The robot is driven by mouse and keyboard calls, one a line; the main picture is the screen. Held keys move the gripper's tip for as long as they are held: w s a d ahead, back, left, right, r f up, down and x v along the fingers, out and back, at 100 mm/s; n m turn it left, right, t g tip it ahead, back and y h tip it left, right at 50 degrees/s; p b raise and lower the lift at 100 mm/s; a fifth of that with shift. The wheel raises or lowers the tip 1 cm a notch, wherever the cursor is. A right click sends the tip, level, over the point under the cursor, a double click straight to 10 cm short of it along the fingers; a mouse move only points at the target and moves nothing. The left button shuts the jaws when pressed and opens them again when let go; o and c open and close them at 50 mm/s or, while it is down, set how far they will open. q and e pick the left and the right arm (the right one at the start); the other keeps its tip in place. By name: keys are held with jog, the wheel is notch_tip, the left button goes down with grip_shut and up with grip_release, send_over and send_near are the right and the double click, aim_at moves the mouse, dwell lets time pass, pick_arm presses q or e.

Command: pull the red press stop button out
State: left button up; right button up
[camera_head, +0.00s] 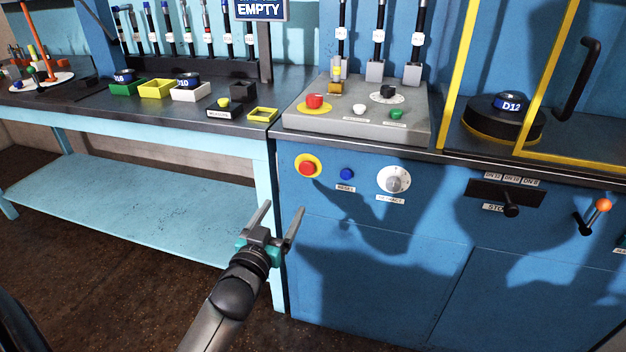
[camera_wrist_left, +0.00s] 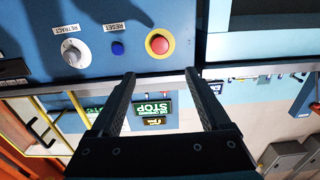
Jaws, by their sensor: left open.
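The red press stop button (camera_head: 307,168) sits in a yellow ring on the blue front panel of the press cabinet. It also shows in the left wrist view (camera_wrist_left: 159,44), upside down, just beyond the fingertips. My left gripper (camera_head: 282,213) is open and empty, in front of the cabinet and below and left of the button in the head view. In the left wrist view the two fingers (camera_wrist_left: 159,78) are spread, with the button roughly centred beyond the gap, apart from them. My right gripper is not in view.
A blue reset button (camera_head: 347,174) and a grey selector dial (camera_head: 393,180) are right of the stop button. A second red knob (camera_head: 315,101) is on the sloped grey console (camera_head: 420,134) above. A light-blue workbench (camera_head: 150,135) stands to the left.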

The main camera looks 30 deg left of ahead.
aim_at(306, 168)
pick_arm(q)
jog(key=b+x, duration=0.5)
jog(key=x, duration=0.8)
jog(key=shift+w+a, duration=0.15)
jog(key=shift+b+x, duration=0.4)
jog(key=shift+x, duration=0.55)
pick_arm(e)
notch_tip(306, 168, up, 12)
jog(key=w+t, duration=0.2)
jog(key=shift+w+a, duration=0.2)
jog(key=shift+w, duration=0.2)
pick_arm(q)
jog(key=shift+c, duration=0.3)
grip_shut()
